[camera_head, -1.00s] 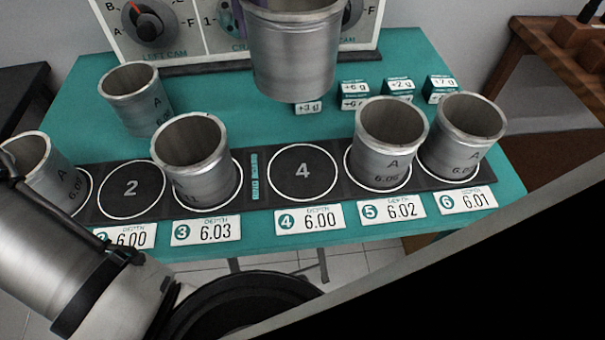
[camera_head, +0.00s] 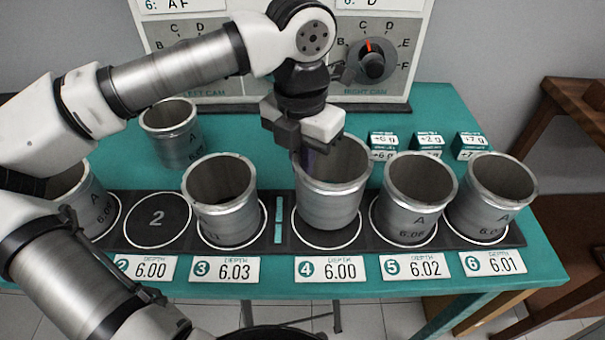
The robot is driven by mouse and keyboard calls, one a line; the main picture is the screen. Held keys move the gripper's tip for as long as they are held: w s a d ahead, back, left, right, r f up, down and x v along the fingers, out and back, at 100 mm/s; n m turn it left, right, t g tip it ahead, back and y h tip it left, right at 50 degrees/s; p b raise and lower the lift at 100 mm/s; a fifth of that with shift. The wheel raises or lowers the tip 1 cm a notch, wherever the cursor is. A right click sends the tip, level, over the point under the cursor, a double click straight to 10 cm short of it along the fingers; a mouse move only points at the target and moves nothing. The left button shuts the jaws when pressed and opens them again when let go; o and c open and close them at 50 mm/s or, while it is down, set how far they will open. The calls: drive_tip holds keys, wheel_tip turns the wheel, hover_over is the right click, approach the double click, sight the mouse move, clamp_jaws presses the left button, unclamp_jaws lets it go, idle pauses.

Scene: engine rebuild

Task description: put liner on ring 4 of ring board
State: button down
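A grey metal liner (camera_head: 330,209) is upright over ring 4 (camera_head: 310,236) of the dark ring board (camera_head: 281,242). Its base looks slightly above the ring, whose white line shows at the left and front; I cannot be sure of the gap. My gripper (camera_head: 312,155) is at the liner's back left rim and appears shut on its wall. The fingertips are partly hidden by the rim.
Liners stand on ring 3 (camera_head: 221,205), ring 5 (camera_head: 410,205), ring 6 (camera_head: 490,205) and at the far left (camera_head: 88,208). Ring 2 (camera_head: 157,219) is empty. Another liner (camera_head: 172,138) stands behind the board. Small labelled blocks (camera_head: 430,147) sit behind the right liners.

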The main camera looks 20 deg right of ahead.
drive_tip(key=shift+f, duration=2.05)
drive_tip(key=shift+f, duration=0.15)
drive_tip(key=c, duration=1.6)
unclamp_jaws()
drive_tip(key=shift+r, duration=0.2)
wheel_tip(320, 180, up, 12)
drive_tip(key=shift+a+f, duration=0.1)
